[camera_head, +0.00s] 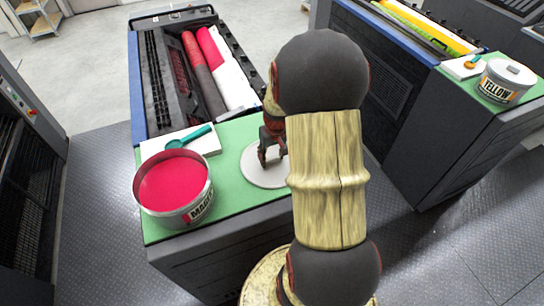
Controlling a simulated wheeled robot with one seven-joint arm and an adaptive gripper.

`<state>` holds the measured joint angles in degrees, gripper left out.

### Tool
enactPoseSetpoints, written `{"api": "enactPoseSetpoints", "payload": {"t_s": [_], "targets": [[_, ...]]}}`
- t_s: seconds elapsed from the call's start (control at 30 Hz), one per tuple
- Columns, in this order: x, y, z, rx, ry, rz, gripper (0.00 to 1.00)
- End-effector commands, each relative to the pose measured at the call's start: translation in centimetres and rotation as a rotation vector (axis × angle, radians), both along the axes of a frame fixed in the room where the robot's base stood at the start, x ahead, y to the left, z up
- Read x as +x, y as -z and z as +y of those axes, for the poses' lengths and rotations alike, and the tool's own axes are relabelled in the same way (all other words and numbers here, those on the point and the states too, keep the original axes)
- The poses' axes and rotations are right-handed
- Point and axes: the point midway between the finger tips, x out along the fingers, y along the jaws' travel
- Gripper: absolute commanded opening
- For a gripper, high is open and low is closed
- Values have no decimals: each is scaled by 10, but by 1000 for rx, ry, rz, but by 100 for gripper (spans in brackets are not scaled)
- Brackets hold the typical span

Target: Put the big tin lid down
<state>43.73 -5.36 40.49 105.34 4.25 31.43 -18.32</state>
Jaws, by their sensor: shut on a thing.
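The big tin lid (258,179) is a pale round disc over the green top (231,140) of the near ink unit, right of the open magenta tin. My gripper (268,158) is over the lid and shut on it. My arm hides the lid's right side. I cannot tell whether the lid touches the green top or is held just above it. The open tin (196,213) is full of magenta ink and stands at the front left of the green top.
A teal spatula (188,137) lies on a white pad (152,148) behind the tin. Ink rollers (207,76) lie behind the green top. A closed yellow tin (505,82) stands on another unit at right. Grey floor (95,215) is free at left.

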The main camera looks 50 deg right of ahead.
Motion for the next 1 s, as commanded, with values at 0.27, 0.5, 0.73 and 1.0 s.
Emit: {"api": "enactPoseSetpoints", "payload": {"t_s": [0.27, 0.5, 0.73, 1.0], "targets": [[0, 1, 0, -2, 0, -1, 18], [0, 2, 0, -2, 0, -1, 54], [0, 2, 0, -2, 0, -1, 63], [0, -1, 0, -2, 0, -1, 63]]}}
